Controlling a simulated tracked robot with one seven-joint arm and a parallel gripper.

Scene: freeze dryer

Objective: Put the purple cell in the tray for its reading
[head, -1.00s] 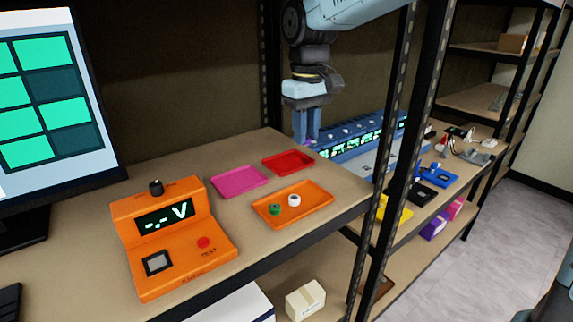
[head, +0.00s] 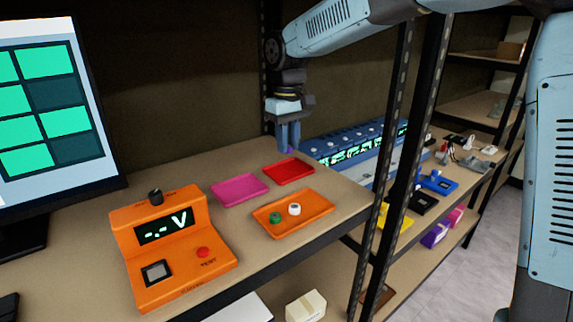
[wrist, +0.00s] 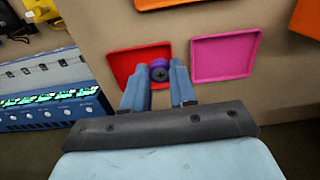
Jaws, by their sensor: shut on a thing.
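My gripper (head: 289,150) is shut on the purple cell (wrist: 159,70), which shows between the fingertips in the wrist view. In the head view the cell is a small purple spot at the fingertips, mostly hidden. The gripper points down near the back of the shelf, around the red tray (head: 289,170). In the wrist view the cell overlaps the right part of the red tray (wrist: 121,62); its height above it is hard to tell. The pink tray (head: 239,190) looks empty. The orange tray (head: 311,207) holds a green cell (head: 275,218) and a white cell (head: 294,209).
An orange tester (head: 175,245) showing "-.- V" stands at the front left, beside a monitor (head: 50,110). A blue device with lit displays (head: 350,145) is to the right. A black shelf post (head: 385,150) rises right of the trays.

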